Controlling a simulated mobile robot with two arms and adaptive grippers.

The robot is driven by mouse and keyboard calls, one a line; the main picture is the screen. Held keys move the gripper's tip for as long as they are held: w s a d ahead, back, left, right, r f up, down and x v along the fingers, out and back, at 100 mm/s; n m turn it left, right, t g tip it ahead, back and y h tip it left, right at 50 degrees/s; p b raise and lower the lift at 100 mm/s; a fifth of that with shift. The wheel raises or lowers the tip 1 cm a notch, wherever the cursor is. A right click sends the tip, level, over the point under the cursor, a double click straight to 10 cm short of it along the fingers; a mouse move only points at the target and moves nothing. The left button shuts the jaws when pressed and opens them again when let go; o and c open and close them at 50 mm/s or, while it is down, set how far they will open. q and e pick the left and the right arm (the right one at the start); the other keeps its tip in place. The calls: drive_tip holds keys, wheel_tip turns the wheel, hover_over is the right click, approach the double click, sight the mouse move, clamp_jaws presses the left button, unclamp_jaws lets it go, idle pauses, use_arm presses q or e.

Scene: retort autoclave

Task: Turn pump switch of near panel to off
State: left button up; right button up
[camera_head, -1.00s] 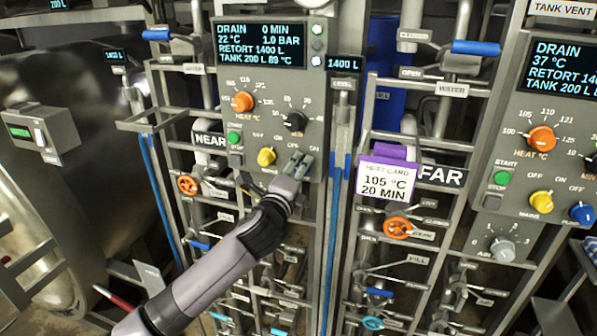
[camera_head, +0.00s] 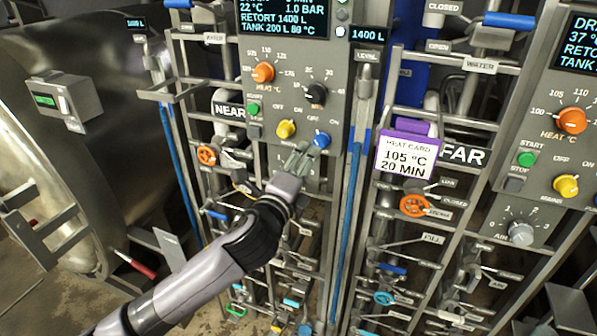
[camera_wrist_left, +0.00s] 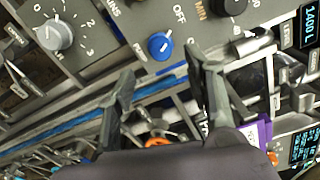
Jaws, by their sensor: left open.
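The near panel (camera_head: 345,97) is grey, with a NEAR sign (camera_head: 228,110) at its left. Its blue pump switch (camera_head: 321,140) is at the lower right, and the same blue knob shows in the left wrist view (camera_wrist_left: 160,46). My left gripper (camera_head: 299,156) is just below and left of the blue knob in the head view. It is open and empty, its fingers (camera_wrist_left: 163,85) apart from the knob. My right gripper is out of view.
A yellow mains knob (camera_head: 286,129) and green start button (camera_head: 253,109) are left of the pump switch. A grey knob (camera_wrist_left: 55,35) shows in the left wrist view. A purple heat card (camera_head: 405,156) hangs at right. Pipes and valves crowd below.

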use_arm(q)
drive_tip(key=shift+v, duration=1.45)
